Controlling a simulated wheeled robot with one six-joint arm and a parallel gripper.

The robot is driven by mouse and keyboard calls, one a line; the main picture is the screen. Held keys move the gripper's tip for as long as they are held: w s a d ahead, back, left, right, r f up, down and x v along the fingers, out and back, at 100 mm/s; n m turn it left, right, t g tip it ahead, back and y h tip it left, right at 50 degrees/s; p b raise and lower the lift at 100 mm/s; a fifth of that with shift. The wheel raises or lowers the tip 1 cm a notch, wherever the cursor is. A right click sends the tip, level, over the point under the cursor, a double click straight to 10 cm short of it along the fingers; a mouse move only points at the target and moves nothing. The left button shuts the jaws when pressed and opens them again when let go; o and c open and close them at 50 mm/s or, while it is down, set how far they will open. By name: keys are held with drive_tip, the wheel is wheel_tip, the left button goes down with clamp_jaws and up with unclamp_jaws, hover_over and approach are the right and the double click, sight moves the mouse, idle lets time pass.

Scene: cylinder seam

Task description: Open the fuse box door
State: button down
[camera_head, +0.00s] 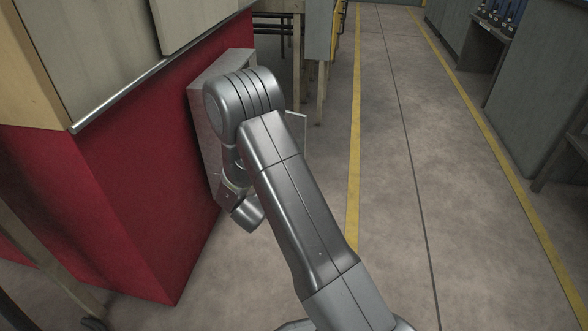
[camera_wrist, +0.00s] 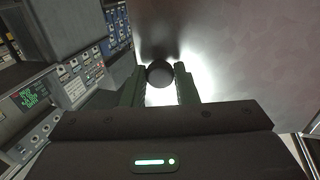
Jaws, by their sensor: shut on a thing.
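The fuse box (camera_head: 203,118) is a grey box on the side of the red cabinet, largely covered by my arm in the head view. A thin pale panel edge (camera_head: 299,124) shows just right of my arm and looks like its door, standing out from the box. In the wrist view a round dark knob (camera_wrist: 160,71) sits in front of a brightly lit pale surface (camera_wrist: 203,76). My gripper (camera_wrist: 160,80) has a finger on each side of the knob and is shut on it. The fingers are hidden behind my arm in the head view.
The red cabinet (camera_head: 130,200) stands close on the left, with a worktop edge above it. Grey floor with yellow lines (camera_head: 352,200) is open on the right. Benches stand farther back. In the wrist view, equipment panels with switches and a green display (camera_wrist: 32,95) fill the left.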

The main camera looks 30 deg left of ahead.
drive_tip(key=c, duration=1.1)
unclamp_jaws()
drive_tip(key=shift+c, duration=0.2)
drive_tip(key=s+d+p, duration=0.1)
drive_tip(key=s+p, duration=0.2)
drive_tip(key=s, duration=1)
drive_tip(key=shift+s+p, duration=0.35)
drive_tip(key=shift+s, duration=0.05)
drive_tip(key=shift+w, duration=0.15)
drive_tip(key=w+a+b, duration=0.1)
drive_tip(key=w+b, duration=0.2)
drive_tip(key=w, duration=1)
drive_tip(key=shift+w+b, duration=0.35)
drive_tip(key=shift+b, duration=0.05)
drive_tip(key=shift+s, duration=0.1)
